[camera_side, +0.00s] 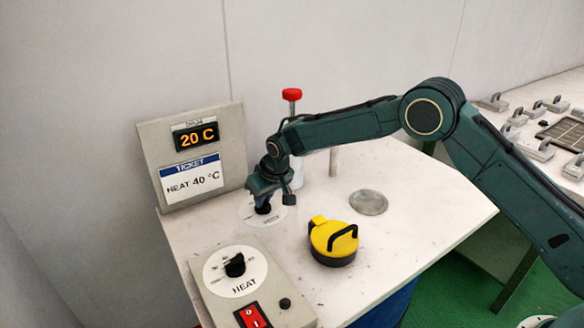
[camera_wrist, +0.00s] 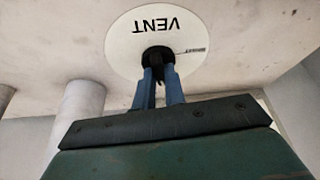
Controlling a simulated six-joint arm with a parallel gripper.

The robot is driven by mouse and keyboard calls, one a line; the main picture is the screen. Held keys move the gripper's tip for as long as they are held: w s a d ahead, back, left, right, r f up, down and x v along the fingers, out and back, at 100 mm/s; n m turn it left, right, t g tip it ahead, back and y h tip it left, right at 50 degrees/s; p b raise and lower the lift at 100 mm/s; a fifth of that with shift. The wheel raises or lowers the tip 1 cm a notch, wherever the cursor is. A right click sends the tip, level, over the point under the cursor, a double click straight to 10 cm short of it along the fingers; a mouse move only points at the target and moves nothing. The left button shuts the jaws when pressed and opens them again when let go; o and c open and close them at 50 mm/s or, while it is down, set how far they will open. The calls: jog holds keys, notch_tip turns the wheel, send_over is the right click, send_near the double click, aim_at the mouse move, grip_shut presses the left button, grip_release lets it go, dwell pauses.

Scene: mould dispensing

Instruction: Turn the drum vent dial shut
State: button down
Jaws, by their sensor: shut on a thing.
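The vent dial is a black knob (camera_wrist: 158,55) on a round white plate (camera_wrist: 130,40) marked VENT, with a small SHUT-like mark, hard to read, beside the knob. The plate also shows in the side view (camera_side: 250,221), on the white drum top (camera_side: 420,205), partly behind my gripper. My gripper (camera_side: 264,205) points down at the plate. In the wrist view its two blue fingers (camera_wrist: 160,80) are shut on the black knob, one on each side. The knob's pointer direction is mostly hidden by the fingers.
A display (camera_side: 196,136) reads 20 C above a ticket (camera_side: 191,178) reading HEAT 40 °C. A HEAT dial (camera_side: 235,266) and red switch (camera_side: 252,315) sit in front. A yellow cap (camera_side: 333,240), a metal disc (camera_side: 368,202) and a red-topped post (camera_side: 291,95) are near my arm.

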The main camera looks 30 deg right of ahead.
jog(key=shift+n, duration=0.4)
jog(key=n+y, duration=0.1)
jog(key=n, duration=0.2)
jog(key=shift+d+g, duration=0.2)
jog(key=shift+g, duration=0.1)
jog(key=n+g+y, duration=0.1)
jog(key=n, duration=0.2)
jog(key=shift+w+d+n, duration=0.1)
jog(key=shift+w+n, duration=0.05)
jog(key=shift+n, duration=0.25)
jog(key=n+g, duration=0.1)
jog(key=n, duration=0.1)
jog(key=n+g+y, duration=0.1)
jog(key=n, duration=0.2)
jog(key=shift+w+n, duration=0.15)
jog(key=shift+n, duration=0.15)
jog(key=shift+y, duration=0.3)
jog(key=c, duration=1.5)
grip_release()
jog(key=shift+o, duration=0.2)
jog(key=shift+r, duration=0.1)
